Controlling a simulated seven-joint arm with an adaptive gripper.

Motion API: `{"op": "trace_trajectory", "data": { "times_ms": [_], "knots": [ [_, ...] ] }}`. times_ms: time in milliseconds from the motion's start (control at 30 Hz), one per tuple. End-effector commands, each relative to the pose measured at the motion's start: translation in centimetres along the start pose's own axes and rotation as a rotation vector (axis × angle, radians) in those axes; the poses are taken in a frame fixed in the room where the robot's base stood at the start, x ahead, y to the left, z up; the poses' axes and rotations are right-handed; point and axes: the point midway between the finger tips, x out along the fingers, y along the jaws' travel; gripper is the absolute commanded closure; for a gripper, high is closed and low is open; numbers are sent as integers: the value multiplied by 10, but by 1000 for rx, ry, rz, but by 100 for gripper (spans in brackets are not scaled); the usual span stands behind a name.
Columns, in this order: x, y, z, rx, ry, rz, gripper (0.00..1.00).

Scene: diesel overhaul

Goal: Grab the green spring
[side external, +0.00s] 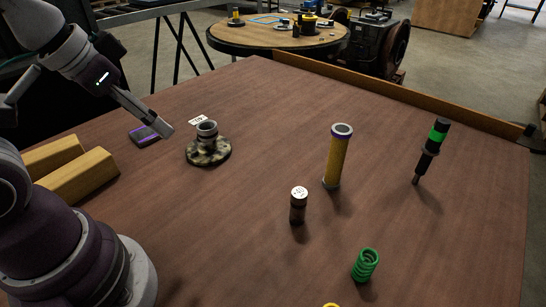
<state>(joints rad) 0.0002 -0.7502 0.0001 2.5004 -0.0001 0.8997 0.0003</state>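The green spring (365,265) is a short coil standing on the brown wooden table (240,240), near the front and right of centre. My gripper (163,130) is at the upper left, above the table and well apart from the spring. Its fingers look narrow and close together from this side, and I cannot tell whether they are open or shut. No object shows between them.
A dark-based fitting (208,147) and wooden blocks (80,178) are left. A yellow ring (331,304) is cut off below.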

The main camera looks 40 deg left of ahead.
Motion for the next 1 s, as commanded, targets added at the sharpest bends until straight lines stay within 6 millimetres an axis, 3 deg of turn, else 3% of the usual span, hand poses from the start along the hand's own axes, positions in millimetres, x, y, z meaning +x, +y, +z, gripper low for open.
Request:
{"op": "trace_trajectory", "data": {
  "times_ms": [267,500,767,867,1000],
  "knots": [
    [0,0,0,0,0,0,66],
    [0,0,0,0,0,0,38],
    [0,1,-2,7,-1,3,38],
    [5,14,-17,88,-17,38,38],
    [29,66,-59,339,-47,148,38]
  ]
}}
